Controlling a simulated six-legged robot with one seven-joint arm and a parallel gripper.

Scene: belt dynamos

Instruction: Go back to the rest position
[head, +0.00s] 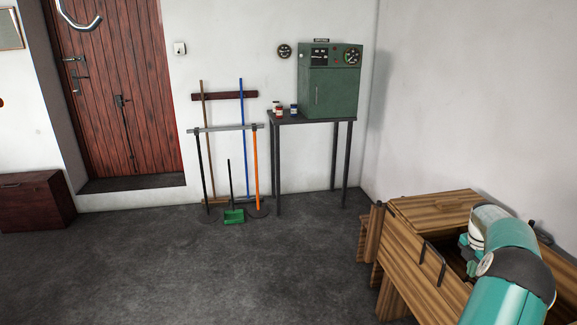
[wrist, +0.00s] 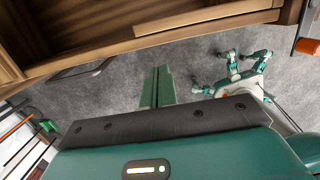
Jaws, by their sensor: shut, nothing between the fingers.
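My gripper shows in the wrist view (wrist: 157,84), its two green fingers side by side and shut with nothing between them. Beyond the fingertips is the grey floor. In the head view my teal arm reaches in from the lower right over a wooden bench-like box, and the fingers are hard to make out behind the arm. The wooden box (head: 405,252) has an open top section and dark handles on its near side. It also crosses the top of the wrist view (wrist: 100,52).
A green cabinet (head: 331,95) stands on a metal table (head: 313,121) with small jars on it. Brooms and a green dustpan (head: 234,216) lean or stand by the wall. A dark red chest (head: 35,203) is at the left. The floor between is clear.

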